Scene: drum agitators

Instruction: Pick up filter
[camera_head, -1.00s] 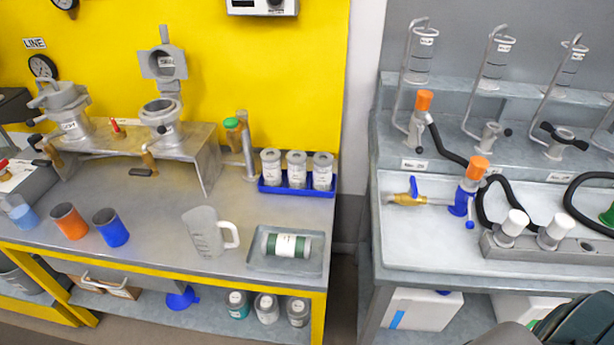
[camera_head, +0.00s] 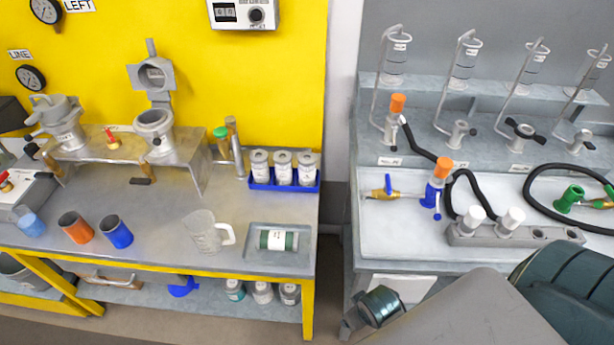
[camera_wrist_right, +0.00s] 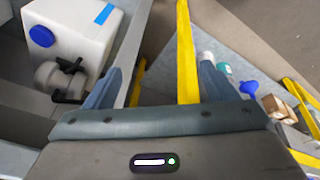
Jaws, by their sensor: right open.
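A green cylinder with a white label (camera_head: 278,240), which looks like the filter, lies on its side in a shallow grey tray (camera_head: 257,264) at the front right of the left workbench. My right gripper (camera_wrist_right: 160,85) is open and empty in the right wrist view, its two fingers apart. It points down at the gap between the benches, below bench-top level. In the head view my right arm comes in from the lower right, and its hand is right of and lower than the tray, apart from it. The green cylinder is not seen in the wrist view. My left gripper is not in view.
A clear jug (camera_head: 205,235) stands just left of the tray. A blue rack (camera_head: 262,186) of white-labelled canisters is behind it. A yellow bench leg (camera_wrist_right: 187,60) and a white container with a blue cap (camera_wrist_right: 75,45) lie near my right gripper. Bench space between jug and rack is clear.

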